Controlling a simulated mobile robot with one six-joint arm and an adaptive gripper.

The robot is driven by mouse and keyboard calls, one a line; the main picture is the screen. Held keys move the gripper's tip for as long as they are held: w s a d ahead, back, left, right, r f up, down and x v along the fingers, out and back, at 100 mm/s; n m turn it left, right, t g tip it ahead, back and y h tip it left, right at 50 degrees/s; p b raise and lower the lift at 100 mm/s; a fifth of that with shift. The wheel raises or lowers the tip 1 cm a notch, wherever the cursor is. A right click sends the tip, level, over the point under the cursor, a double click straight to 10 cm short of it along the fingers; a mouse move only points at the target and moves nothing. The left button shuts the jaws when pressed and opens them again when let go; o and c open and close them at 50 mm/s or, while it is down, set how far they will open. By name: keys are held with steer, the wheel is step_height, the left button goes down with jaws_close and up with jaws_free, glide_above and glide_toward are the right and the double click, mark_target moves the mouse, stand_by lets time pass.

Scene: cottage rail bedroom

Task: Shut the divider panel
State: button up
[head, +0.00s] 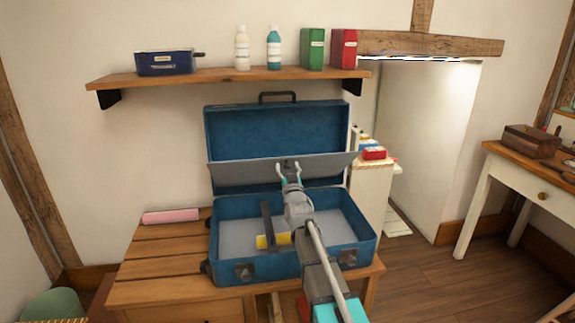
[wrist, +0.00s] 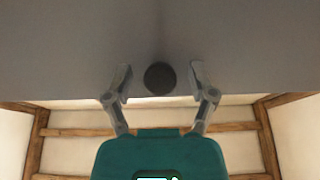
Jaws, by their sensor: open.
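The grey divider panel (head: 235,173) is raised and tilted inside the open blue suitcase (head: 232,257), in front of its upright lid (head: 275,130). In the wrist view the panel (wrist: 60,45) fills the upper part. A dark round knob (wrist: 160,77) on it shows between my fingers. My gripper (head: 289,166) is open in front of the panel, with nothing held between its fingers (wrist: 159,72). I cannot tell whether the fingers touch the panel. My arm hides part of the case's interior.
A yellow item (head: 265,241) and a dark bar (head: 267,222) are in the case. The case stands on a slatted wooden bench (head: 155,265) with a pink roll (head: 170,216). A wall shelf (head: 215,76) is above; a desk (head: 495,160) is at right.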

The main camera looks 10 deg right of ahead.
steer(key=shift+w, duration=0.15)
steer(key=shift+r, duration=0.1)
jaws_close()
steer(key=shift+w+r+p, duration=0.25)
steer(key=shift+r+p, duration=0.05)
steer(key=shift+p, duration=0.25)
stand_by(1.0)
